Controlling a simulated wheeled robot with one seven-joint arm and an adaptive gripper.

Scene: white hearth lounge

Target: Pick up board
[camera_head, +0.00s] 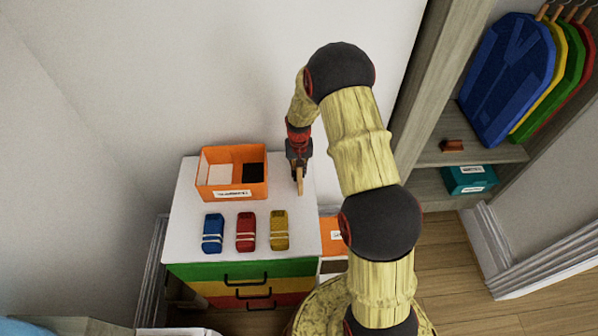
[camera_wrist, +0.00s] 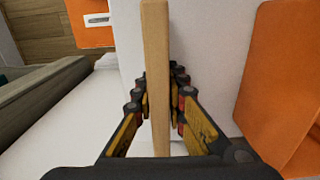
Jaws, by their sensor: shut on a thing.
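The board (camera_wrist: 156,60) is a light wooden strip. In the wrist view it runs upright through the middle of the picture, between my two fingers. In the head view the board (camera_head: 300,181) shows as a small tan piece below my gripper (camera_head: 299,163), over the right side of the white dresser top. My gripper (camera_wrist: 159,100) is shut on the board, with a finger against each side. I cannot tell whether the board touches the dresser top.
An orange bin (camera_head: 232,190) stands left of my gripper on the dresser (camera_head: 190,215). Blue (camera_head: 213,232), red (camera_head: 246,231) and yellow (camera_head: 279,230) bundles lie in front of it. A wardrobe (camera_head: 435,150) with hung clothes stands at the right. The wall is close behind.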

